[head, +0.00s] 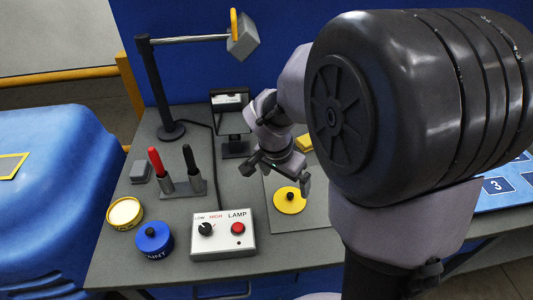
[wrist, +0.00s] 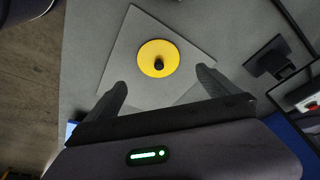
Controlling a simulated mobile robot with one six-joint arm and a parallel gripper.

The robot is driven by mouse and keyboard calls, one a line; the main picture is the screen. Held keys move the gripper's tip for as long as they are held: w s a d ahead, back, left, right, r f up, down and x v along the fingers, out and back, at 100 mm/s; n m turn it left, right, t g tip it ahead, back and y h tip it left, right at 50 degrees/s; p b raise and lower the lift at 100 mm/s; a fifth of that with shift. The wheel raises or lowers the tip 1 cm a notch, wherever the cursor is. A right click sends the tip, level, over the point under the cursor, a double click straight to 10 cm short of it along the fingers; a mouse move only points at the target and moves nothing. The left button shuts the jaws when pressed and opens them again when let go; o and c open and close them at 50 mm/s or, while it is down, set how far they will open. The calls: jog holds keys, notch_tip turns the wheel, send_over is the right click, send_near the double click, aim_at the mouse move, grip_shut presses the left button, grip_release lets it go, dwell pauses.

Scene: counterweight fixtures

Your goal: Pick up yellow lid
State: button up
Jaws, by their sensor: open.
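The yellow lid (head: 289,201) is a flat round disc with a small black knob in its middle. It lies on a grey square plate (head: 311,217) on the table, and it also shows in the wrist view (wrist: 158,58). My gripper (head: 279,177) is above the plate, close over the lid in the head view. In the wrist view my gripper's two fingers (wrist: 161,88) are spread wide apart and empty, with the lid ahead of them and between their lines. Nothing hides the lid in the wrist view.
A white lamp control box (head: 223,235) stands left of the plate. Farther left are a blue paint can (head: 153,239), an open yellow tin (head: 125,213), and red and black handled tools (head: 158,165). A lamp post (head: 155,85) and a small black stand (head: 232,122) stand behind.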

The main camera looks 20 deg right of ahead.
jog(key=b, duration=0.1)
send_over(289, 195)
jog(key=a, duration=0.1)
jog(key=f, duration=0.4)
jog(key=shift+s+a+f, duration=0.1)
jog(key=shift+s+a, duration=0.1)
jog(key=shift+s, duration=0.2)
jog(key=b+x, duration=0.3)
jog(key=x, duration=0.2)
jog(key=shift+f, duration=0.4)
jog(key=shift+r, duration=0.1)
jog(key=c, duration=1.1)
